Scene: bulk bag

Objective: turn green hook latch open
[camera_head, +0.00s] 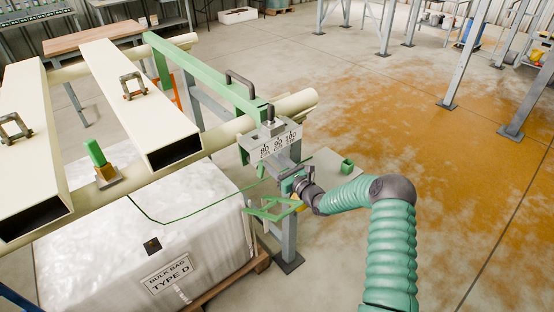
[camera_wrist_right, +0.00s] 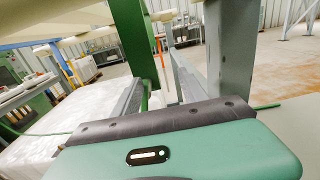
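My right gripper (camera_head: 290,187) is at the end of the teal arm, beside the grey post below the scale plate marked 80, 90, 100 (camera_head: 276,146). A thin, angular green piece (camera_head: 268,209) sits just below and left of the gripper. I cannot tell whether it is the hook latch or whether they touch. A short green upright piece (camera_head: 95,153) stands on a brass-coloured base on the near cream tube. My left gripper is out of view.
A white bulk bag (camera_head: 75,262) stands on a wooden pallet under the cream beams (camera_head: 125,85). A long green bar (camera_head: 205,72) runs above the far tube to the scale plate. A small green box (camera_head: 347,165) lies right of the post. Open floor (camera_head: 430,170) is at right.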

